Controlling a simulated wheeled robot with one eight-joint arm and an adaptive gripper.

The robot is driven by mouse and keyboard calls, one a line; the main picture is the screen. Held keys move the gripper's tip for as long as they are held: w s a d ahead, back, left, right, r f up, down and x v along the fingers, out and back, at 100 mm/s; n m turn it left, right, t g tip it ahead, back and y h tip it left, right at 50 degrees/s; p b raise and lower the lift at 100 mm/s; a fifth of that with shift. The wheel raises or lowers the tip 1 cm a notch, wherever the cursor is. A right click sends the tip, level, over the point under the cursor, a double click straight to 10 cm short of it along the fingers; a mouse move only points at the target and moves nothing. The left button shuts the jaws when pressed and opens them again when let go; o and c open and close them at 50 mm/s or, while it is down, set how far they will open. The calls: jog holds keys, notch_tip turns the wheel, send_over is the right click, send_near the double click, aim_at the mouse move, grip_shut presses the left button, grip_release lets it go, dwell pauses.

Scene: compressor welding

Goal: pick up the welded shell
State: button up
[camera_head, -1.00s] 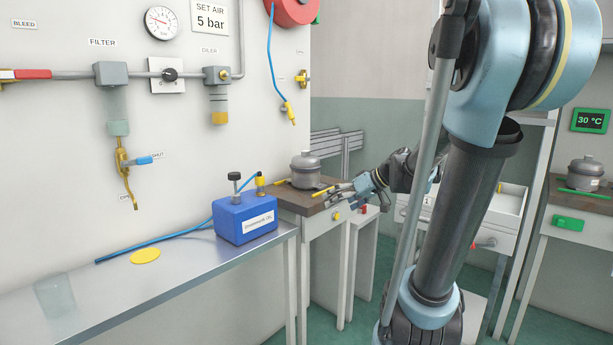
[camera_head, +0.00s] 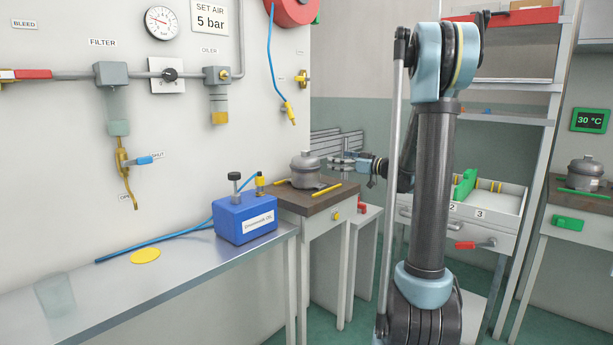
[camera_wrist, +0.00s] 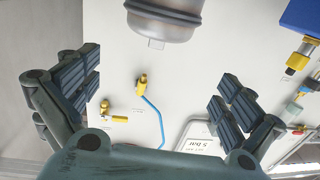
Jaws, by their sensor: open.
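A grey rounded metal shell (camera_head: 304,171) with a domed top and a small cap stands upright on the small brown-topped table. It also shows at the top edge of the wrist view (camera_wrist: 165,20), cut off by the frame. My gripper (camera_head: 342,162) is just right of the shell in the head view, at about its upper height, pointing left. In the wrist view my gripper (camera_wrist: 160,90) has its fingers spread wide with nothing between them. The shell lies beyond the fingertips. A second, similar grey shell (camera_head: 585,171) stands on the table at the far right.
Yellow bars (camera_head: 327,190) lie beside the shell on the brown tabletop (camera_head: 312,203). A blue box (camera_head: 245,218) stands on the metal bench to the left. The wall with pipes and a blue hose (camera_head: 277,72) is behind. A shelf unit with an open drawer (camera_head: 507,197) stands right.

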aim_at(308, 153)
jog(key=x, duration=1)
jog(key=shift+w+a, duration=0.2)
jog(key=shift+a, duration=0.05)
jog(key=shift+w+r+x, duration=0.1)
jog(key=shift+r+x, duration=0.05)
jog(key=shift+x, duration=1.25)
jog(key=shift+w+r+x, duration=0.1)
jog(key=shift+w+x, duration=0.05)
jog(key=shift+x, duration=1.25)
jog(key=shift+s+d, duration=0.2)
jog(key=shift+s, duration=0.05)
jog(key=c, duration=2.3)
